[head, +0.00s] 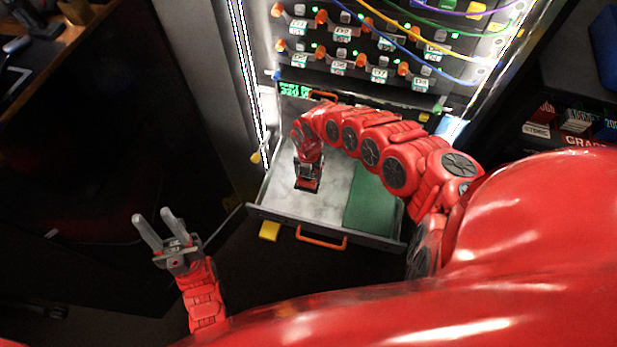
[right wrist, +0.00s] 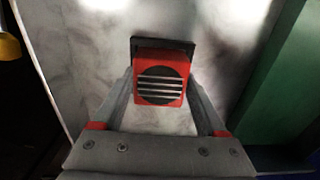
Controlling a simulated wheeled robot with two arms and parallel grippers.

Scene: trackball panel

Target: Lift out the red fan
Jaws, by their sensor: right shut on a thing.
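The red fan (right wrist: 160,83), a small red block with a dark round grille and pale bars, is between the fingers of my right gripper (right wrist: 160,95) in the right wrist view. That gripper is shut on it. A dark square edge shows just behind the fan; I cannot tell whether it is a socket or a shadow. In the head view my right gripper (head: 307,182) points down over the pale surface of the pulled-out drawer (head: 335,190), and the fan is mostly hidden under it. My left gripper (head: 152,215) is open and empty, left of the drawer.
A green panel (head: 372,208) covers the drawer's right part. An orange handle (head: 320,239) is on its front edge. Behind stands a rack panel (head: 380,45) with orange knobs and coloured cables. Boxes (head: 577,120) sit on a shelf at right. The floor left of the drawer is dark.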

